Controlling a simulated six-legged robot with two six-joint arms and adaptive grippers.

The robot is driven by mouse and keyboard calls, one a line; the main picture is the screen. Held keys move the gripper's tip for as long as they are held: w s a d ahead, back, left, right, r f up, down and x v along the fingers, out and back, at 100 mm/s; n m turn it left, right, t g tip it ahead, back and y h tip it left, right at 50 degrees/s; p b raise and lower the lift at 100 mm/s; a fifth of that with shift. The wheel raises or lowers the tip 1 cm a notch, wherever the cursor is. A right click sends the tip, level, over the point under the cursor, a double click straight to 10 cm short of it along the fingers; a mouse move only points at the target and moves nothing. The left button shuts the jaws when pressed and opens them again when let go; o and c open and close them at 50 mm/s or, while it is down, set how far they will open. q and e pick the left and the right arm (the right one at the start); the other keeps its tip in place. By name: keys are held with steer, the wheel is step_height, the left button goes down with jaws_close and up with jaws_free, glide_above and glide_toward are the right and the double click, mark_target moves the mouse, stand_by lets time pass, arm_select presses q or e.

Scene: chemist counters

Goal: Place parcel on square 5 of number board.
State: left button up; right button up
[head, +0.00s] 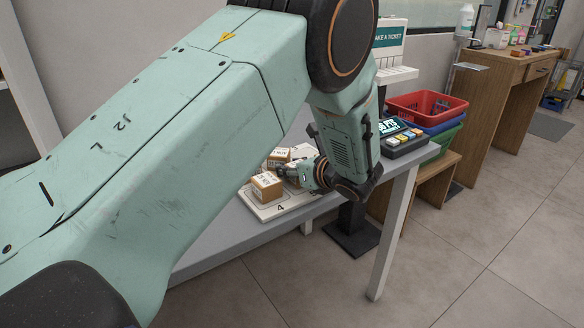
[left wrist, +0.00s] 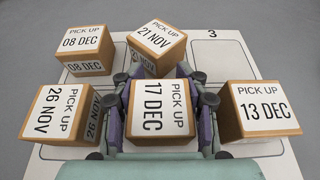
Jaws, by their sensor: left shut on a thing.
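The white number board (head: 296,202) lies on the grey counter; a 4 shows on its near edge. In the left wrist view, the board (left wrist: 232,68) shows a 3 at the far right; other numbers, including 5, are hidden. My left gripper (left wrist: 162,108) is shut on the brown parcel labelled 17 DEC (left wrist: 162,112), fingers at its left and right sides. I cannot tell if it touches the board. In the head view, my left gripper (head: 287,173) is over the board, partly hidden by its arm. My right gripper is not in view.
Other parcels crowd the board: 08 DEC (left wrist: 84,66) and 21 NOV (left wrist: 157,48) beyond, 26 NOV (left wrist: 58,112) left, 13 DEC (left wrist: 262,112) right.

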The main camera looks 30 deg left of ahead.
arm_select(q)
steer(key=shift+s+f, duration=0.1)
steer(key=o, duration=1.2)
steer(key=shift+r, duration=0.2)
